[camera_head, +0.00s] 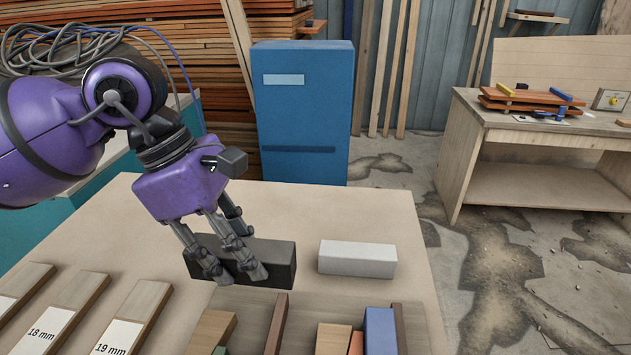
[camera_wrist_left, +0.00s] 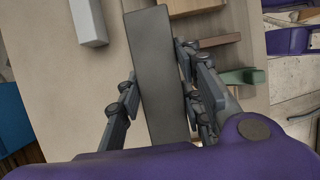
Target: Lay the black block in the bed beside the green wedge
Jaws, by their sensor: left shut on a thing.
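The black block (camera_head: 272,258) is a long dark bar near the middle of the table in the head view. My left gripper (camera_head: 238,272) is shut on it, and its fingers hide part of the block's near side. In the left wrist view the block (camera_wrist_left: 158,60) runs lengthwise between the fingers of the gripper (camera_wrist_left: 158,98). I cannot tell whether the block touches the table. A green piece (camera_wrist_left: 243,77), likely the green wedge, shows in the left wrist view. Only a sliver of green (camera_head: 220,350) shows in the head view. The bed (camera_head: 250,303) is the brown panel with upright dividers, cut off below.
A white block (camera_head: 357,258) lies right of the black one. Brown dividers (camera_head: 277,325), a blue block (camera_head: 380,332) and wooden pieces stand at the bed. Labelled boards (camera_head: 130,320) lie at the left. The table (camera_head: 365,210) is clear behind the white block.

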